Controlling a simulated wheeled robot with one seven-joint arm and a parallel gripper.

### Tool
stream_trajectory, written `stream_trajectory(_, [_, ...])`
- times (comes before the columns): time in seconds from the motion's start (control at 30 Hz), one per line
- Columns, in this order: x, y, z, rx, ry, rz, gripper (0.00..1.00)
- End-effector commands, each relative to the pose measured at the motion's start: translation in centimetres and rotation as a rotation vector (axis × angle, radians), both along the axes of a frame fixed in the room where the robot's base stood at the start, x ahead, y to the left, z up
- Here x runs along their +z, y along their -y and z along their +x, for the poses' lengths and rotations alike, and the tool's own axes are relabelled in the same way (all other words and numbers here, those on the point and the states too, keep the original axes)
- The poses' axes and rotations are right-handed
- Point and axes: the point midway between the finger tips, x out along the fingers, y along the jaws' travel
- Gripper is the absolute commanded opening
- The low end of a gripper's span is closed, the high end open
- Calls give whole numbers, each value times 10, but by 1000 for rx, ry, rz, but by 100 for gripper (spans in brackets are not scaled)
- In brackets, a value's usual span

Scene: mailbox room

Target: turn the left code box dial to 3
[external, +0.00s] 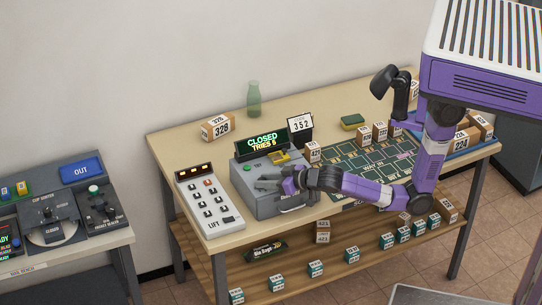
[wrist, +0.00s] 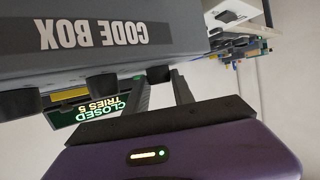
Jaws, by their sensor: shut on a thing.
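The grey code box (external: 243,178) stands on the wooden table, with a green display (external: 263,141) reading "CLOSED TRIES 5" at its back. In the wrist view the code box (wrist: 60,66) appears upside down, with its label and three dark dials. My gripper (external: 266,184) reaches over the box from the right. In the wrist view my gripper's fingers (wrist: 162,88) are shut on the left dial (wrist: 158,74), at the right end of the row there. The other two dials (wrist: 103,87) are free. The dial numbers are not readable.
A white card (external: 300,125) reading "352" stands behind the box. A lift panel (external: 209,205) with buttons lies left of it. A small parcel (external: 313,152) stands close on the right, near my arm. A green bottle (external: 254,99) and a parcel marked 328 (external: 217,128) stand behind.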

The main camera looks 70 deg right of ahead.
Motion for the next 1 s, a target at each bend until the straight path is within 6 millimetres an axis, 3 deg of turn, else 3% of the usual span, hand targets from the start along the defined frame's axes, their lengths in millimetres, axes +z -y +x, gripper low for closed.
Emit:
stream_trajectory(0.6, [0, 1, 0, 52, 0, 1, 0])
stream_trajectory(0.63, [0, 1, 0, 52, 0, 1, 32])
stream_trajectory(0.73, [0, 1, 0, 52, 0, 1, 51])
stream_trajectory(1.0, [0, 1, 0, 51, 0, 0, 51])
